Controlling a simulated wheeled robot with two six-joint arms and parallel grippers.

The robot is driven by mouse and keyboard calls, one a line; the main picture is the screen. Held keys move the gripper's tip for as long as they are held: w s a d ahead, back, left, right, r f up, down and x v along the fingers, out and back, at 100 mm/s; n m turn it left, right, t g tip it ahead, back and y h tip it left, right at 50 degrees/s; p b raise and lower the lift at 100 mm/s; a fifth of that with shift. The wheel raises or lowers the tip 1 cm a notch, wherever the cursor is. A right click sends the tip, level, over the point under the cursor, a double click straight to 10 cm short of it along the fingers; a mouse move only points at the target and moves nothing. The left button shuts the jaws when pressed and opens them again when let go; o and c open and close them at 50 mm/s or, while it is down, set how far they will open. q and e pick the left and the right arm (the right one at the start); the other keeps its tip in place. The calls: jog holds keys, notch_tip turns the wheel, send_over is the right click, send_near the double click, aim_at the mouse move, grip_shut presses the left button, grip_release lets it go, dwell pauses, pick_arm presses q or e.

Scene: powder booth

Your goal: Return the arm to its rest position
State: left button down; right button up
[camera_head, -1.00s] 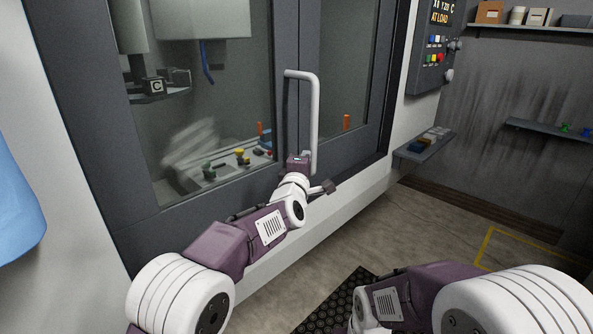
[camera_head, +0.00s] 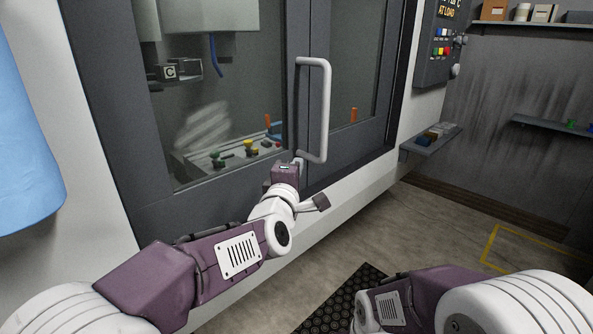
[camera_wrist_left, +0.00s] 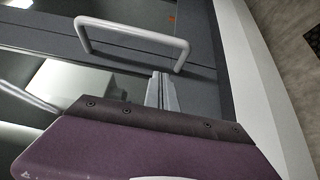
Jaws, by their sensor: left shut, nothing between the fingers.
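My left arm reaches in from the left in the head view. Its gripper (camera_head: 289,163) is in front of the booth door, just below and left of the lower end of the white door handle (camera_head: 327,110). In the left wrist view its fingers (camera_wrist_left: 161,91) are together with nothing between them, and the handle (camera_wrist_left: 132,32) shows beyond them, apart from the fingertips. My right arm shows at the lower right of the head view, bent low; its gripper is out of the picture.
The glazed double door (camera_head: 225,110) looks closed, with several small coloured parts behind the glass. A control panel (camera_head: 440,45) and a small shelf (camera_head: 431,142) stand right of it. A blue object (camera_head: 25,140) hangs at the left. A black mat (camera_head: 345,300) lies on the floor.

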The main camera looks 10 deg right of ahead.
pick_arm(q)
jog(key=s+a+f+m+g+y, duration=0.25)
jog(key=s+a+f+g, duration=0.2)
jog(key=a+f, duration=0.4)
jog(key=s+a+f+m+g+y, duration=0.1)
jog(key=s+a+f+m+g, duration=0.3)
jog(key=f, duration=0.7)
jog(key=s+a+f+m+g+y, duration=0.1)
jog(key=s+a+f+m+g, duration=0.25)
jog(key=s+a+f, duration=0.4)
jog(key=s+a+f+m+g+y+p, duration=0.15)
jog(key=s+a+f+m+g, duration=0.4)
jog(key=s, duration=0.75)
notch_tip(320, 180, up, 13)
jog(key=w+a+n+t+p, duration=0.1)
jog(key=p, duration=1.2)
jog(key=shift+a+n+t, duration=0.3)
jog(key=shift+n+t, duration=0.05)
jog(key=shift+f, duration=0.1)
